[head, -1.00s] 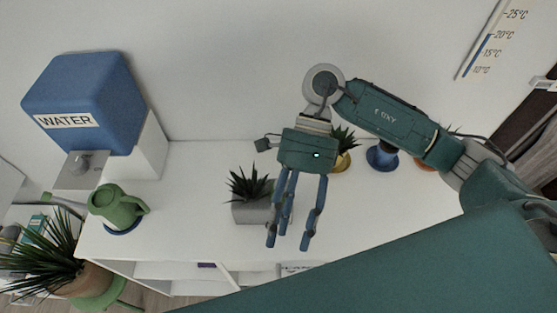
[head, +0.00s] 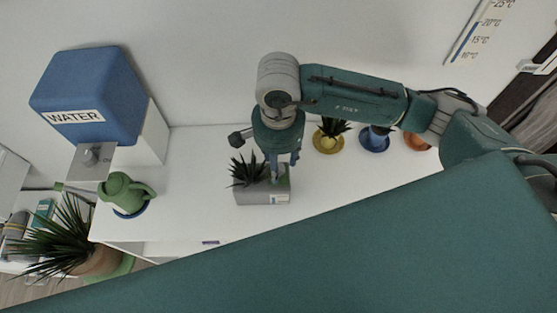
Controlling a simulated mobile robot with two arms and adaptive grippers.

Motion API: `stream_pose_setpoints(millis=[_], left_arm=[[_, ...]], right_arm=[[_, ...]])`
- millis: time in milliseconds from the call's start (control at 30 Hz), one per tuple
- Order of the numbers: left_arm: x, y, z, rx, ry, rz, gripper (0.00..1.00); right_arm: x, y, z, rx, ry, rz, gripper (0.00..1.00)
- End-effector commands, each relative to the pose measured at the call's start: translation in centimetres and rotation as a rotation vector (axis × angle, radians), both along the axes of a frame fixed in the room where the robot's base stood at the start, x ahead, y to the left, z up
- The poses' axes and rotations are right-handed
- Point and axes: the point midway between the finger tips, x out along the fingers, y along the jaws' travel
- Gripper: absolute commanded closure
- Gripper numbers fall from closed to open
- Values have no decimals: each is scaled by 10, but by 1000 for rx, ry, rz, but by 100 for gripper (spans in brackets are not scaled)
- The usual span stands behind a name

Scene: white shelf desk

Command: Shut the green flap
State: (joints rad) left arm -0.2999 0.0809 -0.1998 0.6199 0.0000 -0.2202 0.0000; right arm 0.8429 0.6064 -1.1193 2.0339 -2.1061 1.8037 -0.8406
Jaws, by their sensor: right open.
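I cannot make out a green flap for certain in the head view. A large flat dark green surface crosses the lower right and hides the front of the desk there. I cannot tell whether it is the flap or part of me. My right gripper (head: 283,174) is open and points down at the grey planter (head: 262,197) with a spiky plant. Its fingers overlap the planter's right part in the picture; I cannot tell if they touch it. My left gripper is not in view.
The white desk (head: 200,190) holds a green watering can (head: 121,190) at the left. A blue water tank (head: 92,95) stands behind it. Yellow (head: 328,143), blue (head: 375,140) and orange (head: 416,142) pots stand at the back right. A potted plant (head: 97,262) is at lower left.

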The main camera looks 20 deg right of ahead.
Motion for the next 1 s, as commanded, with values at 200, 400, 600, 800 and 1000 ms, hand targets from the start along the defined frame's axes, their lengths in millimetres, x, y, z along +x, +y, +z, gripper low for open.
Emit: stream_pose_setpoints(millis=[200,400,600,800,1000], left_arm=[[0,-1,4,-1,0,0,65],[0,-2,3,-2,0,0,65],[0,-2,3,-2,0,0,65],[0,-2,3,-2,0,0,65],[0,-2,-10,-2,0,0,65]], right_arm=[[0,0,-13,0,1,1,56],[0,0,-14,0,0,1,56],[0,0,-14,0,0,0,88],[0,0,-14,0,-1,0,100],[0,1,-18,-4,-22,2,100]])
